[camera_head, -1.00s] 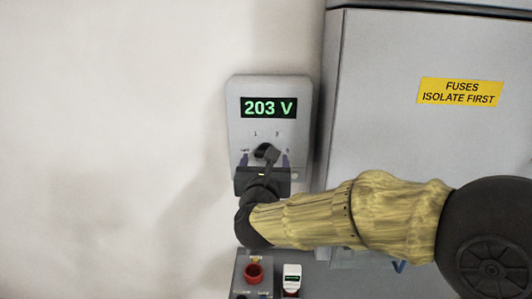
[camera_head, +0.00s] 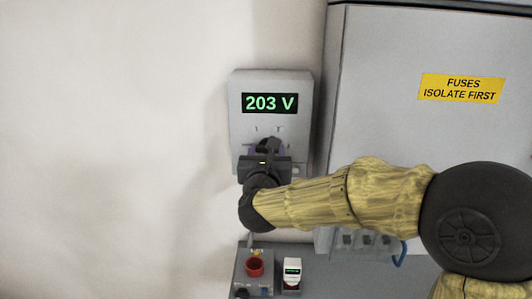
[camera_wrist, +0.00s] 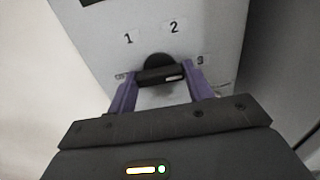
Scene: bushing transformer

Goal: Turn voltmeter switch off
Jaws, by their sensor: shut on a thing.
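The voltmeter (camera_head: 300,123) is a grey box on the wall, with a green display (camera_head: 270,103) reading 203 V. In the wrist view its black rotary switch (camera_wrist: 158,64) sits below the printed numbers 1 and 2, with a mark at far left too small to read. My gripper (camera_head: 266,147) is at the lower front of the voltmeter. In the wrist view its purple fingers (camera_wrist: 160,86) are shut on the switch's handle, one on each side. In the head view the gripper mostly hides the switch.
A grey cabinet (camera_head: 390,130) with a yellow label (camera_head: 460,89) reading "FUSES ISOLATE FIRST" stands close at the right. Below is a small panel with a red button (camera_head: 254,267) and a white-topped device (camera_head: 292,267). The wall at left is clear.

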